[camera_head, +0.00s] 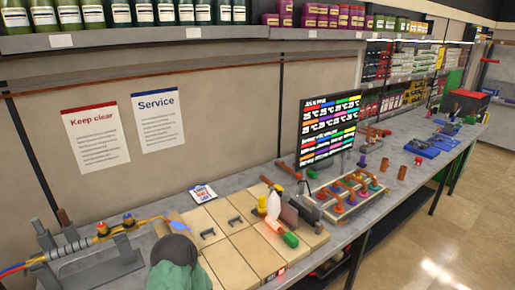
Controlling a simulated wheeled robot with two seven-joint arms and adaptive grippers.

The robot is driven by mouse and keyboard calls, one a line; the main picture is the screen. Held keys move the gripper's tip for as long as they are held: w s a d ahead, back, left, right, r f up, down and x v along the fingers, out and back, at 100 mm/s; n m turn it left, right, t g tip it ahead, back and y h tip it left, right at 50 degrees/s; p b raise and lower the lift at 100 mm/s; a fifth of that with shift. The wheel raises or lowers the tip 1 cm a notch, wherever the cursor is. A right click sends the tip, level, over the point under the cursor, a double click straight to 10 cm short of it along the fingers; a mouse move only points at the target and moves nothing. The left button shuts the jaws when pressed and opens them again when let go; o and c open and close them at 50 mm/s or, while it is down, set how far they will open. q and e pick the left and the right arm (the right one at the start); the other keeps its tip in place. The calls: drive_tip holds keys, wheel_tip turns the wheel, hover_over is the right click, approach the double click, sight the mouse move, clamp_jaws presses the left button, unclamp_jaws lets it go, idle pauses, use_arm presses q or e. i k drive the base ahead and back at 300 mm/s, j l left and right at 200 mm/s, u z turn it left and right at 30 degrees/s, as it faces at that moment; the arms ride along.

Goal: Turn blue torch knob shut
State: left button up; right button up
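A brass torch (150,221) lies across a grey metal stand (95,262) at the lower left. A blue glow like a flame (181,223) shows off its right end. Red and blue hoses (22,267) run to the torch from the left edge. I cannot make out either gripper in this view.
A dark rounded thing with green below it (175,262) stands at the front, right of the stand. A rack of copper pipes (345,200) and a screen (330,132) stand beyond.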

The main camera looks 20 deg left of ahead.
sight(128, 219)
drive_tip(key=u, duration=1.5)
drive_tip(key=j+u, duration=0.35)
drive_tip(key=j, duration=0.3)
drive_tip(key=i, duration=0.05)
